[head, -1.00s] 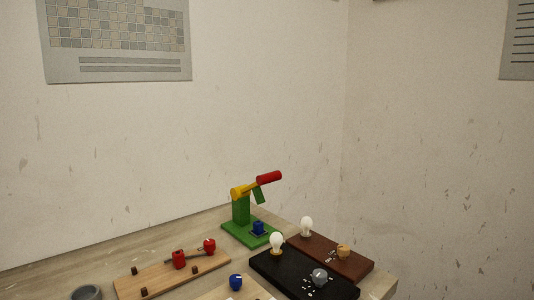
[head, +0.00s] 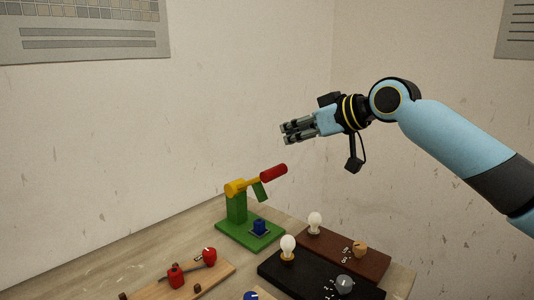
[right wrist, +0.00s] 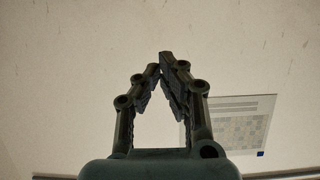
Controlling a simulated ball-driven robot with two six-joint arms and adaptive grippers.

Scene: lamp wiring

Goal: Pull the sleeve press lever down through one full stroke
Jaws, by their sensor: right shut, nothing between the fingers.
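The sleeve press stands at the back of the table, with a green base and post (head: 237,208), a yellow pivot arm (head: 238,187) and a red lever handle (head: 273,172). The lever is raised, its red end tilted up to the right. A blue block (head: 259,226) sits on the base under the green ram. My right gripper (head: 283,133) is above the red handle, apart from it, pointing left. In the right wrist view its fingertips (right wrist: 163,66) meet, shut and empty, before the wall. My left gripper is in no view.
Right of the press are a black board (head: 300,280) and a brown board (head: 345,256), each with a bulb and a knob. A wooden board (head: 210,274) with red parts lies in front left. Wall posters hang behind. The air around the handle is free.

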